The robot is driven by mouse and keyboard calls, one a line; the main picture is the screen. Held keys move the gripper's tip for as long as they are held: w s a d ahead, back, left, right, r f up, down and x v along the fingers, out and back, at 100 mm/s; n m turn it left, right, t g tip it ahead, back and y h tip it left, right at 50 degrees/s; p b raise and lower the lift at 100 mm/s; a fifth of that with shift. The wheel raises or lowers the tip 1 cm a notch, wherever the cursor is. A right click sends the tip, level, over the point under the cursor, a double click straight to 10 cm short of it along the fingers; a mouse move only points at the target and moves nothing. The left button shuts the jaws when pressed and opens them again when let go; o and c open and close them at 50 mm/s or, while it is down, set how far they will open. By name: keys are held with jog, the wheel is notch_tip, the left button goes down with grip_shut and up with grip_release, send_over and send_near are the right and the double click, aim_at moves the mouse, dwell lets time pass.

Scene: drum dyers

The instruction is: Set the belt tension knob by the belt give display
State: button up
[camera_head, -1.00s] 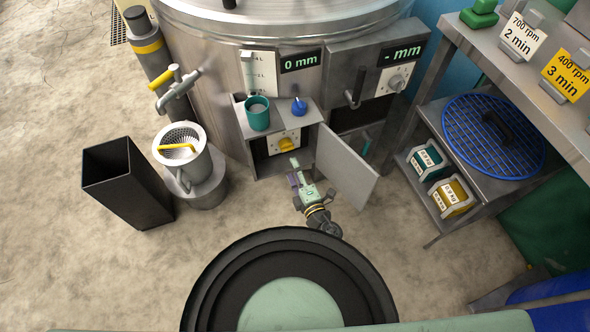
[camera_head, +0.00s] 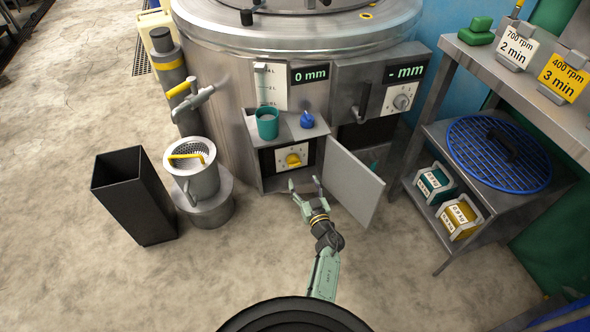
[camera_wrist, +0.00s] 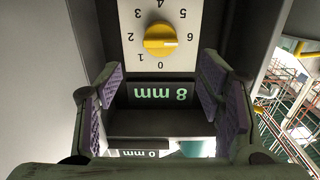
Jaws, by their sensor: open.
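The yellow belt tension knob (camera_head: 293,160) sits on a white dial plate inside the open cabinet below the drum. In the wrist view the knob (camera_wrist: 160,39) appears upside down, with numbers 0 to 6 around it. Its pale mark seems to point toward 6. Beside the dial a dark display (camera_wrist: 160,93) reads 8 mm, inverted in this view. My gripper (camera_head: 305,185) is open and empty in front of the cabinet opening, apart from the knob. Its purple-padded fingers (camera_wrist: 165,95) frame the display in the wrist view.
The cabinet door (camera_head: 350,183) stands open to the right of my gripper. A teal cup (camera_head: 267,128) and a blue knob (camera_head: 307,121) are on the ledge above. A black bin (camera_head: 133,195) and a strainer pot (camera_head: 192,175) stand left. A rack (camera_head: 470,200) stands right.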

aim_at(295, 165)
jog(key=b+x, duration=0.3)
jog(key=x, duration=0.6)
jog(key=shift+w+a, duration=0.1)
jog(key=shift+w, duration=0.25)
jog(key=shift+c, duration=0.5)
jog(key=c, duration=1)
